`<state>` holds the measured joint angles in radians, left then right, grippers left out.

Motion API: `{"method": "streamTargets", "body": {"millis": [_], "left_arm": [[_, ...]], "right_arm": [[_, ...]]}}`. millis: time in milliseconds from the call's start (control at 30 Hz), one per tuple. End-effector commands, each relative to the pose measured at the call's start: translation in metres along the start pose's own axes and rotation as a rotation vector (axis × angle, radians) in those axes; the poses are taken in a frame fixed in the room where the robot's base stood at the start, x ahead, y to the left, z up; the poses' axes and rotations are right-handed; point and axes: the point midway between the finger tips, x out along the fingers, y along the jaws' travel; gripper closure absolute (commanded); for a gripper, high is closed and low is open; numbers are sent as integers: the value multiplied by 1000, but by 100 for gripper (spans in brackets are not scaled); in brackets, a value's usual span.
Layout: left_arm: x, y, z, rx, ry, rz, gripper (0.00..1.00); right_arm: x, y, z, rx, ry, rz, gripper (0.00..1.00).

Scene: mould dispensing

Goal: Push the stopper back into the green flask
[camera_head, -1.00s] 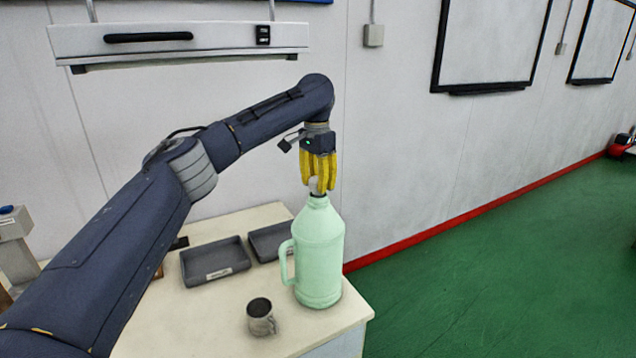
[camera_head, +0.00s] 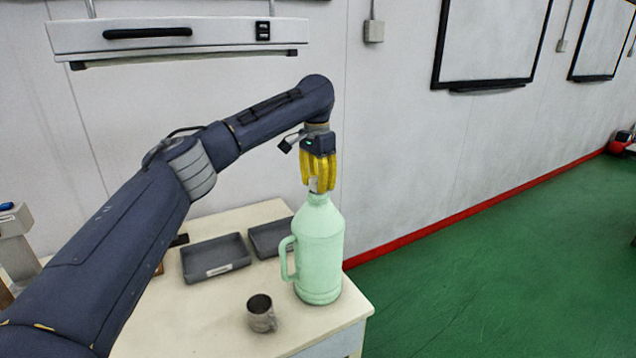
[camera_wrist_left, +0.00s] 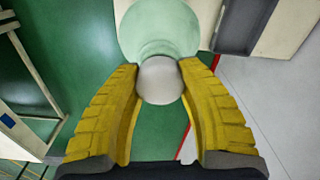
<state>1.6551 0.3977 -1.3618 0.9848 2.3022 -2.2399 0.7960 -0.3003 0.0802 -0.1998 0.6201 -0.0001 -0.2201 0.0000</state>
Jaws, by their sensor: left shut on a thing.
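The pale green flask (camera_head: 318,250) stands upright near the table's front right corner, its handle to the left. My left gripper (camera_head: 318,188) points down directly above the flask's mouth, its yellow fingers around the pale stopper (camera_head: 314,183). In the left wrist view the round stopper (camera_wrist_left: 160,80) sits between the fingers (camera_wrist_left: 162,92), with the flask (camera_wrist_left: 160,25) just beyond it. The stopper's lower end is at the flask's mouth; how deep it sits is hidden. My right gripper is not in view.
A grey metal cup (camera_head: 261,314) stands left of the flask on the cream table (camera_head: 190,318). Two dark grey trays, one at the left (camera_head: 216,262) and one behind the flask (camera_head: 268,238), lie farther back. The wall is behind; the flask is near the table's right edge.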

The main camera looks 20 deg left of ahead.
Motion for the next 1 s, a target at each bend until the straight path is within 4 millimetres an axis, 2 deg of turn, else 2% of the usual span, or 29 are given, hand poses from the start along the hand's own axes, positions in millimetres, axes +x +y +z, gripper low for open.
{"method": "streamTargets", "body": {"millis": [867,900,1000], "left_arm": [[6,0,0,0,0,0,85],[6,0,0,0,0,0,60],[6,0,0,0,0,0,48]], "right_arm": [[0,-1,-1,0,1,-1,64],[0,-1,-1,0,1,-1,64],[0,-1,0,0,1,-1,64]]}}
